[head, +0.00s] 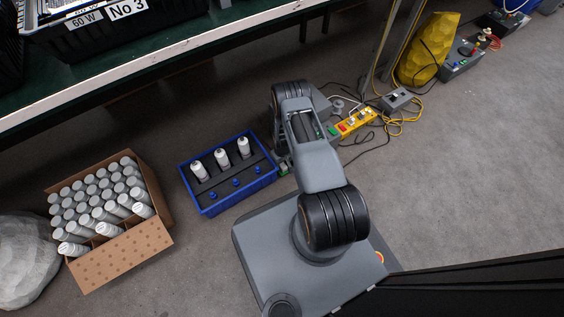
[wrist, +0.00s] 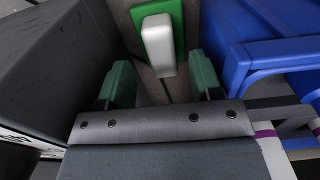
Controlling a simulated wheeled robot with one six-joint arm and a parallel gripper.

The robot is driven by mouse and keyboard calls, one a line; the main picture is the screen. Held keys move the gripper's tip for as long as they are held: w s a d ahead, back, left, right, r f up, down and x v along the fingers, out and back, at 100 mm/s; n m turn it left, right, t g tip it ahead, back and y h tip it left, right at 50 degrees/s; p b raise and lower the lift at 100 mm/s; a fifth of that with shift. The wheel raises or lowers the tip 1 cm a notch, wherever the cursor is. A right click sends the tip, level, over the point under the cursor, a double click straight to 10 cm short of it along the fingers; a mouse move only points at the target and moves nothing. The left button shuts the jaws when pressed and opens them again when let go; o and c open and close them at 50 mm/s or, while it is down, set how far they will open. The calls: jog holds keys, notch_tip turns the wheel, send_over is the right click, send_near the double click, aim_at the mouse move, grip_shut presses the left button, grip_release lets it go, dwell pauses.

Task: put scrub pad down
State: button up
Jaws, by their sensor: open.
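The scrub pad, a green slab with a white block on it (wrist: 158,42), shows at the top middle of the wrist view. It appears to lie on the grey floor. My gripper (wrist: 161,82) is open, with one green fingertip to each side and a bare gap between them. The pad is just beyond the fingertips and does not look clasped. In the head view my arm reaches down beside the blue crate (head: 229,206), and the arm hides most of the gripper and the pad there.
The crate's blue wall (wrist: 228,50) is close on the right of my gripper. A dark grey surface fills the left of the wrist view. A carton (head: 120,257) of grey-white cylinders stands further left. A yellow power strip (head: 356,122) and cables lie to the right.

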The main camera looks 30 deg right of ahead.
notch_tip(320, 180, up, 9)
jog(key=p, duration=0.3)
notch_tip(320, 180, up, 14)
send_over(282, 164)
jog(key=w+a, duration=0.1)
jog(key=w, duration=0.3)
jog(key=s+a+r+t, duration=0.1)
jog(key=a+r, duration=0.1)
jog(key=r, duration=0.6)
jog(key=s+a+r, duration=0.1)
jog(key=s+r, duration=0.1)
jog(key=r, duration=0.6)
jog(key=s+a+r, duration=0.2)
jog(key=s+r, duration=0.6)
jog(key=s+a+r+m+t, duration=0.1)
jog(key=s+a+r, duration=0.2)
jog(key=s+r, duration=0.6)
jog(key=shift+a+t, duration=0.25)
jog(key=shift+t, duration=0.05)
jog(key=shift+w+r, duration=0.1)
